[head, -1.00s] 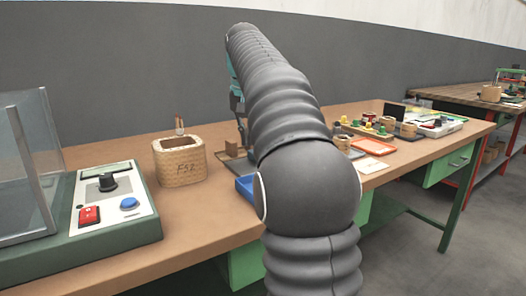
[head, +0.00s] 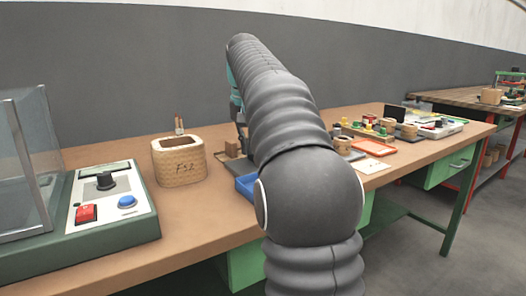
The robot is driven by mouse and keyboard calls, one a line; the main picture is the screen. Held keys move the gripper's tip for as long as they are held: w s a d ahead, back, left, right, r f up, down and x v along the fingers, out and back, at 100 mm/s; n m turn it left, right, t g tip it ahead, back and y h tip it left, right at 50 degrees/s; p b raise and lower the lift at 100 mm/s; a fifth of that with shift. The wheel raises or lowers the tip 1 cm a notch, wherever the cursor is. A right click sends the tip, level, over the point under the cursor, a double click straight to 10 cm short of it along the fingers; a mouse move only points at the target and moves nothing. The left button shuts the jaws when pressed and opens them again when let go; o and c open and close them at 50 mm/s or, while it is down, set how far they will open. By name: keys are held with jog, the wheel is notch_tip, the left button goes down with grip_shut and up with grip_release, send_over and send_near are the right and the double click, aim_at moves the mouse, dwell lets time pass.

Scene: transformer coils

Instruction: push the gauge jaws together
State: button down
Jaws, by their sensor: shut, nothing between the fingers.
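My gripper (head: 240,138) shows only in part, as a dark narrow shape pointing down behind the left side of my arm. It is shut, with nothing seen in it. A small brown block (head: 231,148) stands on the bench close to the left of the gripper's lower end; I cannot tell whether they touch. No gauge jaws can be made out; the bench behind my arm is hidden.
A blue tray (head: 246,187) lies partly behind my arm. A control box (head: 105,207) and clear guard (head: 25,150) are at left. An orange tray (head: 374,142) and small parts are at right.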

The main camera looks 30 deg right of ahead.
jog(key=shift+w+d+p, duration=0.15)
jog(key=shift+d+p, duration=1.3)
jog(key=shift+d, duration=1.45)
jog(key=shift+a, duration=0.15)
jog(key=shift+a, duration=0.4)
notch_tip(320, 180, up, 2)
jog(key=p, duration=0.3)
jog(key=shift+r, duration=2.5)
jog(key=shift+a, duration=0.1)
